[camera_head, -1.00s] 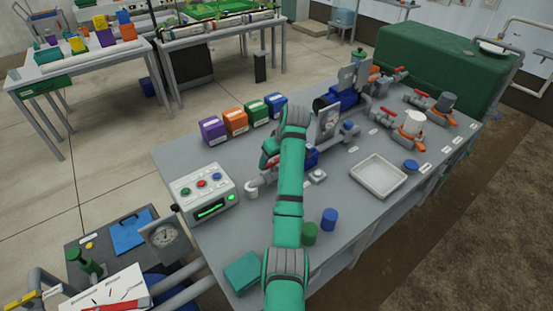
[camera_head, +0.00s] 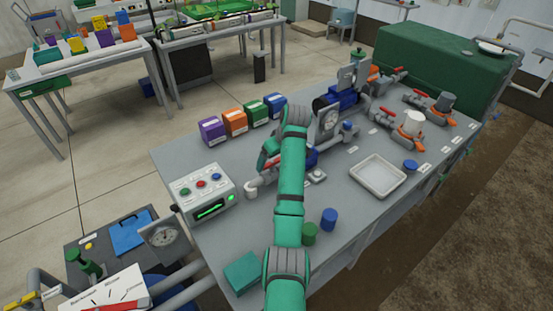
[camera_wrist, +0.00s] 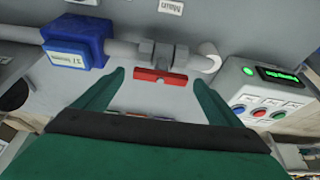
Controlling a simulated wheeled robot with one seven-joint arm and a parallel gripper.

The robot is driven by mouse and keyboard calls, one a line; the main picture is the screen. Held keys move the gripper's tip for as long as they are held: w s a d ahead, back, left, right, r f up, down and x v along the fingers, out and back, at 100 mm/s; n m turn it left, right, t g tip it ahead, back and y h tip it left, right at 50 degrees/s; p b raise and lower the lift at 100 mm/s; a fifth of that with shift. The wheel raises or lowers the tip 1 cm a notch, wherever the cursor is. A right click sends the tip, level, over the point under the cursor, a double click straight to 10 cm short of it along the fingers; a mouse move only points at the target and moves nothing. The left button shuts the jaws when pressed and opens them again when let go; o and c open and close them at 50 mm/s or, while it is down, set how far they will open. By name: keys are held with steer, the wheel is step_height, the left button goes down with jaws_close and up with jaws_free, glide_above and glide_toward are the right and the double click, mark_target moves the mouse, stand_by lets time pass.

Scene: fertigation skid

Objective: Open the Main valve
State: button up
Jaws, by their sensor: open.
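In the wrist view, a grey valve body (camera_wrist: 162,52) sits on a grey pipe, with a short red handle (camera_wrist: 158,77) in front of it. The handle lies roughly parallel to the pipe. A white label (camera_wrist: 172,7) that seems to read "Main" lies behind the valve. My gripper (camera_wrist: 158,86) is open, one green finger on each side of the handle, with gaps visible between. Whether the fingers are level with the handle in height is hard to tell. In the head view, my gripper (camera_head: 268,151) is partly hidden behind my arm, near the pipe.
A blue labelled block (camera_wrist: 76,41) surrounds the pipe left of the valve. A control box (camera_head: 202,192) stands close by; it is at the right in the wrist view. Coloured boxes (camera_head: 235,122), a white tray (camera_head: 378,175) and other red-handled valves (camera_head: 420,98) share the bench.

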steer(key=v, duration=1)
steer(key=shift+s+d+r, duration=0.15)
steer(key=shift+s+r, duration=0.05)
steer(key=shift+r, duration=0.05)
steer(key=shift+w, duration=0.1)
stand_by(0.3)
